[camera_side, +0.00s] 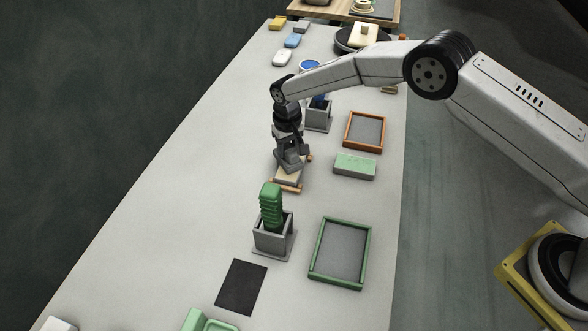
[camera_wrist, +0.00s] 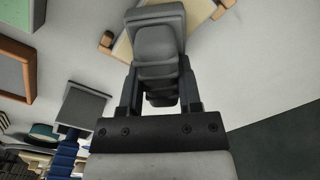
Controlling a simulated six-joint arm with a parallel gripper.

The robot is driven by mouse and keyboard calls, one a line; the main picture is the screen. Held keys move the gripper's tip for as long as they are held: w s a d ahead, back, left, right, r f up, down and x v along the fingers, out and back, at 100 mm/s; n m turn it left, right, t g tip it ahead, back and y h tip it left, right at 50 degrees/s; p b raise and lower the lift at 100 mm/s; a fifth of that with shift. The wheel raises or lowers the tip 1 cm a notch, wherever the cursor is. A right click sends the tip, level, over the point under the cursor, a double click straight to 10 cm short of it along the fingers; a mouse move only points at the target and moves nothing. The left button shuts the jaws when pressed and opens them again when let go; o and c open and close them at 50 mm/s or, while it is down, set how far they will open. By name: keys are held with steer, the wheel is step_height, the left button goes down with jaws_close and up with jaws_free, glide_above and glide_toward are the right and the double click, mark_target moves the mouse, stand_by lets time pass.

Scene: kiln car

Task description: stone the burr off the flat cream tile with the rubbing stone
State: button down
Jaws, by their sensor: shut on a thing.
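My gripper (camera_wrist: 157,105) is shut on a grey ribbed block, the rubbing stone (camera_wrist: 160,40), whose broad end points away from the wrist. In the side view, my gripper (camera_side: 289,150) points down over the flat cream tile (camera_side: 289,177), with the stone (camera_side: 289,161) at or just above the tile's far part. I cannot tell whether the stone touches it. The tile lies in a low wooden holder (camera_side: 286,188) with small end blocks. In the wrist view, the stone hides much of the tile (camera_wrist: 196,12). The burr cannot be made out.
A grey holder with a green ribbed tool (camera_side: 271,207) stands nearer the camera. Another grey holder (camera_side: 319,118) stands behind my gripper. An orange-rimmed tray (camera_side: 364,131), a green block (camera_side: 355,166) and a green-rimmed tray (camera_side: 340,252) lie right.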

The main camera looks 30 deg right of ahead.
steer(key=shift+w+d, duration=0.5)
steer(key=shift+d, duration=0.05)
steer(key=shift+w+d, duration=0.1)
steer(key=shift+w+d, duration=1.5)
step_height(320, 180, up, 7)
stand_by(0.9)
steer(key=shift+r, duration=0.15)
stand_by(0.4)
